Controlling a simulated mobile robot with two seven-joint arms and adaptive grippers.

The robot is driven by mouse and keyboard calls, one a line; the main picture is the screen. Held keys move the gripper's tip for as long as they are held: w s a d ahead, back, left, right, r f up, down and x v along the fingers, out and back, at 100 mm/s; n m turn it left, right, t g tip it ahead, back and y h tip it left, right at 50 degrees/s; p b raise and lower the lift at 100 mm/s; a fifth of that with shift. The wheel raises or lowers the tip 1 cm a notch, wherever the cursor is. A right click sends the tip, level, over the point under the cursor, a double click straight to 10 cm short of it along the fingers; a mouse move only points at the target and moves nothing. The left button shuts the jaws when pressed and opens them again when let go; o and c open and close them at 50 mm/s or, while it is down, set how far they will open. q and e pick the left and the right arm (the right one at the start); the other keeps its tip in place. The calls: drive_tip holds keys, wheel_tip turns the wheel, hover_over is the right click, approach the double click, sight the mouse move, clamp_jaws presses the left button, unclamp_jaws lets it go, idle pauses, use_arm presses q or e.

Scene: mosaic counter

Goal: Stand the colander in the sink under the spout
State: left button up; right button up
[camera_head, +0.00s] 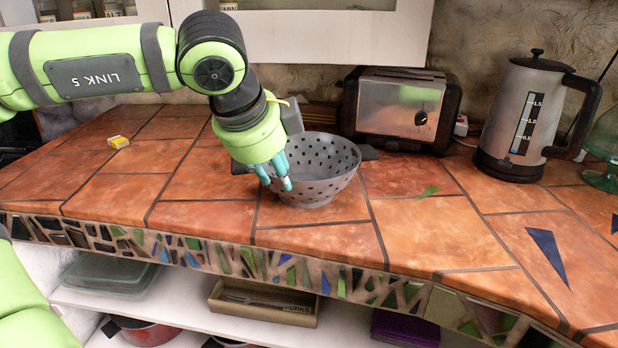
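The grey colander (325,170), a round bowl with dark holes, stands upright on the terracotta-tiled counter (420,232), near its middle. My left gripper (274,178) is at the colander's left rim, pointing down, with its teal fingertips in front of the colander's near left side. The fingertips overlap the rim in the picture. I cannot tell whether they are closed on it or only beside it. My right gripper is not in view. No sink or spout shows in this view.
A toaster (395,105) stands close behind the colander, and a kettle (530,115) is at the right, beside a green glass vessel (606,150). A small yellow-and-white box (118,142) lies at the left. The counter's front right is clear. A cabinet overhangs the back.

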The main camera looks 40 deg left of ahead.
sight(293, 200)
use_arm(q)
drive_tip(key=x, duration=0.6)
drive_tip(key=shift+w+f, duration=0.15)
drive_tip(key=shift+f, duration=0.25)
drive_tip(key=shift+c, duration=0.4)
drive_tip(key=shift+r, duration=0.1)
clamp_jaws()
